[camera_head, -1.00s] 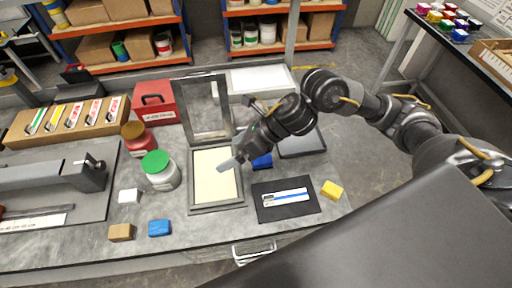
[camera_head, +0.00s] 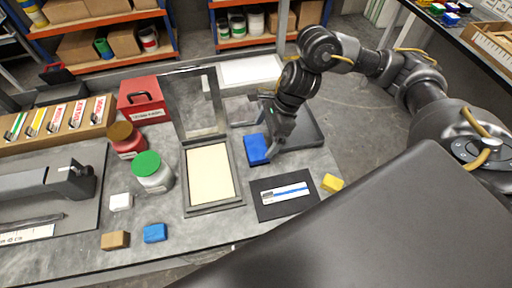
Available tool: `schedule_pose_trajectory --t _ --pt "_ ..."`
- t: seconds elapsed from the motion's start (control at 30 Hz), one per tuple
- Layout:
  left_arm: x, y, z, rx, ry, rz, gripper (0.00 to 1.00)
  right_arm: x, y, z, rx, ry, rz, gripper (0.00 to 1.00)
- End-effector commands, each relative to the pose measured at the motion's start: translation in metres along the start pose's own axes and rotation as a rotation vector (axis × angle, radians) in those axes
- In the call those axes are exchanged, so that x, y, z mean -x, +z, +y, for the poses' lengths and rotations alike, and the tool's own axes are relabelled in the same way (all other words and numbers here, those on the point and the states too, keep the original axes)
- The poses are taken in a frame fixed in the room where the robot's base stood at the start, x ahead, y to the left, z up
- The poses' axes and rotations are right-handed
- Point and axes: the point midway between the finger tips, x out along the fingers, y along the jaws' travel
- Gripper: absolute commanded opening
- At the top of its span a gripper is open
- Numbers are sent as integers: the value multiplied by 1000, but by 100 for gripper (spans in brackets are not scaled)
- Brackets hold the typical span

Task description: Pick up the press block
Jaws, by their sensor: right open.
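A blue block (camera_head: 256,149) lies on the grey bench, just right of the framed screen (camera_head: 209,174). It is probably the press block, though no label shows. My right gripper (camera_head: 272,151) is open and points down at the block's right side. The near finger hides part of that side, and I cannot tell whether it touches. The gripper holds nothing. My left gripper is not in view.
A dark mat with a labelled strip (camera_head: 284,208) and a yellow block (camera_head: 332,183) lie in front of the gripper. White (camera_head: 121,202), tan (camera_head: 115,240) and small blue (camera_head: 155,233) blocks sit at left. The screen's hinged lid (camera_head: 192,104) stands up. A dark tray (camera_head: 306,126) lies behind.

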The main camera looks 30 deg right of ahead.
Motion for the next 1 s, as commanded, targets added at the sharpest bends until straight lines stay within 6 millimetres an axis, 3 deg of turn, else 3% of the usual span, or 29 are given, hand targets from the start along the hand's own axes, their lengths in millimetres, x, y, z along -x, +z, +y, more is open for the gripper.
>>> schedule_pose_trajectory --t 0.27,0.43,0.6,0.87,1.0 --pt "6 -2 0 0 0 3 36 -10 2 0 0 3 0 100" --pt "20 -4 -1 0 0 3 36 -35 3 0 -2 5 1 100" --pt "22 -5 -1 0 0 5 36 -54 2 -1 0 2 1 100" --pt "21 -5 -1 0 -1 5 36 -57 1 -2 2 0 0 100" --pt "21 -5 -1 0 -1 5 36 -57 2 -2 2 0 0 82"
